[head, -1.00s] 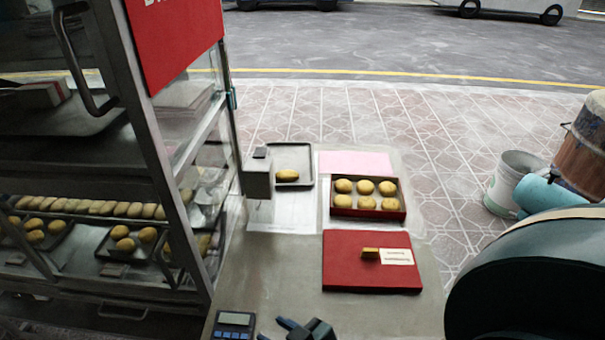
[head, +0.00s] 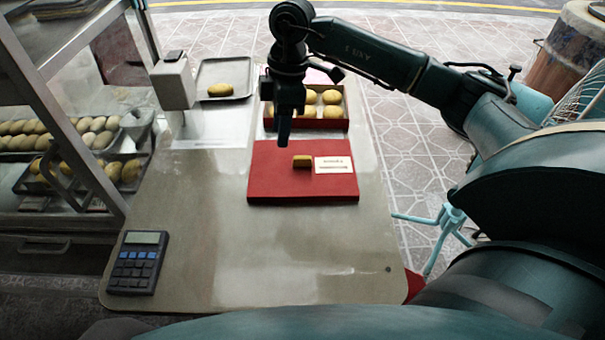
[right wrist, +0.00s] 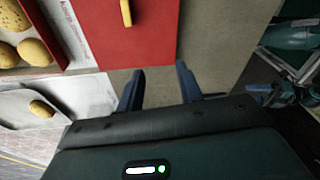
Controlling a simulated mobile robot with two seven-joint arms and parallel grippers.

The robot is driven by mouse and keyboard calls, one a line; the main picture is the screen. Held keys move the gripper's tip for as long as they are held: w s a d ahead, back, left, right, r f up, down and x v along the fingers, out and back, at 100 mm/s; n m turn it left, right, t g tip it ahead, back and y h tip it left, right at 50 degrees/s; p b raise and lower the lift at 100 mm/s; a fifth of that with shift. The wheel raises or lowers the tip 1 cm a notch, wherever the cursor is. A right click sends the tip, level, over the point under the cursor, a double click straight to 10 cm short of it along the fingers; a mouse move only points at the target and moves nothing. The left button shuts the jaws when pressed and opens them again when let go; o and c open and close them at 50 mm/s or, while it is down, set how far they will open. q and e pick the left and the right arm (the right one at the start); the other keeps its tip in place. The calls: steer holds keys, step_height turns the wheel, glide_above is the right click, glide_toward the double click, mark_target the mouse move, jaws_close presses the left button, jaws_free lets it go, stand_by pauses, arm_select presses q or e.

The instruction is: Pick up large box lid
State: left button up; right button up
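The large box lid (head: 265,185) is a flat red panel with a small yellow handle (head: 302,161) and a white label. It lies flat on the table, nearer than the red box of buns (head: 335,125). My right gripper (head: 284,138) hangs over the far-left part of the lid in the head view, fingers down. In the right wrist view, its two dark fingers (right wrist: 158,82) are apart with nothing between them. There, the lid (right wrist: 150,40) and handle (right wrist: 126,12) show beyond the fingertips. I cannot make out my left gripper.
A scale (head: 173,85) and a tray with one bun (head: 215,75) stand at the far left of the table. A calculator (head: 137,262) lies at the near left. A glass bun cabinet (head: 60,120) is on the left. The near table surface (head: 270,260) is clear.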

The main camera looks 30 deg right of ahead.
steer(key=d+r+m+h, duration=0.2)
steer(key=d, duration=0.3)
glide_above(302, 157)
steer(key=f, duration=0.7)
steer(key=shift+s+a+f+b, duration=0.1)
steer(key=shift+s+a+b, duration=0.15)
steer(key=shift+b, duration=0.1)
steer(key=shift+w+d+f, duration=0.1)
steer(key=shift+d+f, duration=0.05)
steer(key=shift+f, duration=1.35)
steer(key=shift+w+d+f, duration=0.1)
steer(key=shift+f, duration=1.4)
jaws_close()
